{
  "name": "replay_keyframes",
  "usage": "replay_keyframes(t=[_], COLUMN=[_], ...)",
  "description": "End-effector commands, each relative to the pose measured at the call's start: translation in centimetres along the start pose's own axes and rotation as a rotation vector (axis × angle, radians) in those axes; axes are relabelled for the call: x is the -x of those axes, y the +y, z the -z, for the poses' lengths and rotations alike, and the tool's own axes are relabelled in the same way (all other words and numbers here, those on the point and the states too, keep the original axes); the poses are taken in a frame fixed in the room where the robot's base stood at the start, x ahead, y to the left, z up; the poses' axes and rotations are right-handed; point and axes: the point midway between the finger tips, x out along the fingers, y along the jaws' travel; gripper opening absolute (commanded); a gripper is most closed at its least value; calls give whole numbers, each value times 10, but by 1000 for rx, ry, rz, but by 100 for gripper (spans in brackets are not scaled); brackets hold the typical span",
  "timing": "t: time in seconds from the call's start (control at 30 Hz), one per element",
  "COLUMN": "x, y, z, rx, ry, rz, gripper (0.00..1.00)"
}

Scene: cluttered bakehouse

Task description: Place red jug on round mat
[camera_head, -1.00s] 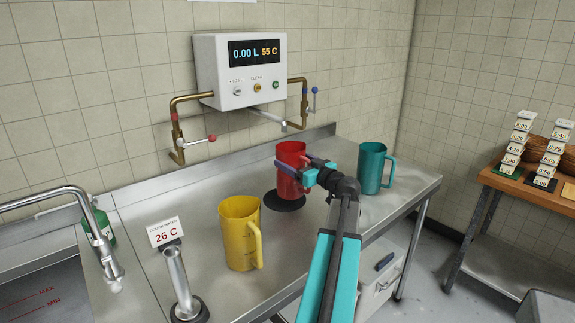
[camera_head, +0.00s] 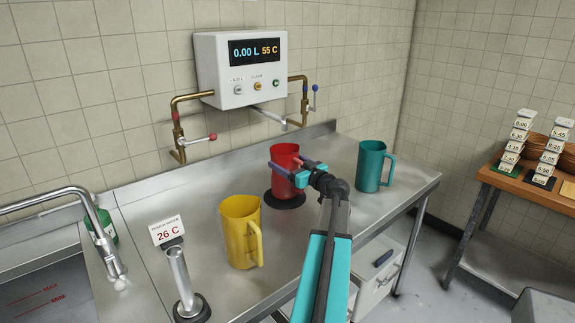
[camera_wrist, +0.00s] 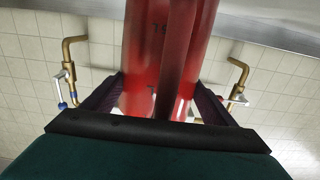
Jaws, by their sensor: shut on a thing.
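The red jug (camera_head: 286,154) is upright over the round mat (camera_head: 290,203), a dark disc on the steel counter. The jug's base looks roughly centred on the mat; I cannot tell whether it touches it or hangs just above. My gripper (camera_head: 290,169) is shut on the jug from the front right. In the wrist view the red jug (camera_wrist: 148,60) fills the space between the two fingers, its handle strip running down the middle. The mat is partly hidden by the jug and is not visible in the wrist view.
A yellow jug (camera_head: 239,235) stands on the counter at front left, a teal jug (camera_head: 371,166) at right. A water meter box (camera_head: 240,70) with brass pipes and valves is on the wall behind. A tap (camera_head: 100,225) and sink are at left. Bare counter separates the jugs.

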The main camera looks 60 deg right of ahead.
Motion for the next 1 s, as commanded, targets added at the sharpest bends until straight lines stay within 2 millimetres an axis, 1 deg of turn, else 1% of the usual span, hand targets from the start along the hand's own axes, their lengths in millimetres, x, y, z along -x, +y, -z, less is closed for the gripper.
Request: replay_keyframes(t=[0.13,0.23,0.83,0.87,0.93,1.0], x=[0,0,0,0,0,0], y=[0,0,1,1,1,1], z=[-9,-13,-17,-16,-16,-16], rx=[-2,-1,0,0,0,0], ry=[0,1,1,0,0,0], rz=[0,-1,-1,-1,-1,-1], gripper=[40,40,40,84,96,98])
